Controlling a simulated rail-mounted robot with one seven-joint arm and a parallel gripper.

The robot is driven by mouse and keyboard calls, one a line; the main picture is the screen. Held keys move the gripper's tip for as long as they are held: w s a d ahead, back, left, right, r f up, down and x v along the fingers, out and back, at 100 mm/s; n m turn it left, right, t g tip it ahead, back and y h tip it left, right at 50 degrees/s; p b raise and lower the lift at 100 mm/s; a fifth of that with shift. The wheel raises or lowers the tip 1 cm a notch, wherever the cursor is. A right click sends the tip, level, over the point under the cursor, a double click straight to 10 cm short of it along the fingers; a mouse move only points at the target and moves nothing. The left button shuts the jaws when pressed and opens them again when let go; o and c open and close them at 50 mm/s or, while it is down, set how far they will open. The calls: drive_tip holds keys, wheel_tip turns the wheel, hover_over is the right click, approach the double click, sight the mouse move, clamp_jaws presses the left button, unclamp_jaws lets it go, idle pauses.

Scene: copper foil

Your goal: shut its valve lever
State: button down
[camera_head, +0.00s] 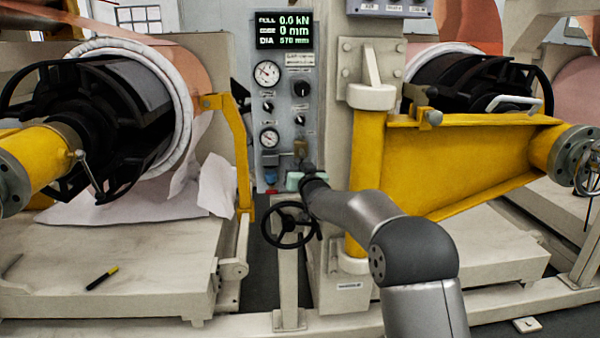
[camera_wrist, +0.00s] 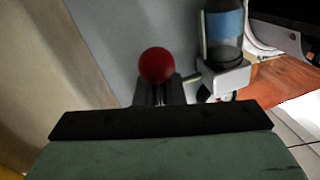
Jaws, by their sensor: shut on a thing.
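The valve lever shows as a round red knob (camera_wrist: 157,65) in the wrist view. My gripper (camera_wrist: 158,92) is shut at the knob, its two dark fingers close together at the knob's lower side. The lever's stem is hidden behind the knob and fingers, so I cannot tell its angle. In the head view my gripper (camera_head: 303,167) is at the lower right of the grey control panel (camera_head: 284,75), just below a small brass fitting (camera_head: 300,147). The red knob is not clearly visible there.
A blue-banded bowl (camera_wrist: 224,25) in a pale bracket is close right of the knob. A black handwheel (camera_head: 290,225) is below my gripper. A yellow bracket (camera_head: 240,150) stands left of the panel and a yellow post (camera_head: 366,180) right of it.

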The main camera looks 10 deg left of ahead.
drive_tip(key=m+b, duration=0.1)
drive_tip(key=a+m+b, duration=0.1)
drive_tip(key=m, duration=0.1)
drive_tip(key=shift+s+a+r+t, duration=0.1)
drive_tip(key=shift+s+a+t, duration=0.05)
drive_tip(key=shift+t, duration=0.15)
drive_tip(key=shift+s+a+r+m+t+b, duration=0.15)
drive_tip(key=shift+a+r+m+b, duration=0.15)
drive_tip(key=shift+m, duration=0.45)
drive_tip(key=shift+w+a+r+m+t+b, duration=0.15)
drive_tip(key=shift+m+b, duration=0.2)
drive_tip(key=shift+m, duration=0.4)
drive_tip(key=shift+s, duration=0.1)
drive_tip(key=c, duration=1.5)
unclamp_jaws()
drive_tip(key=p+v, duration=0.1)
drive_tip(key=v, duration=1.6)
drive_tip(key=shift+s+r, duration=0.15)
drive_tip(key=shift+s, duration=0.1)
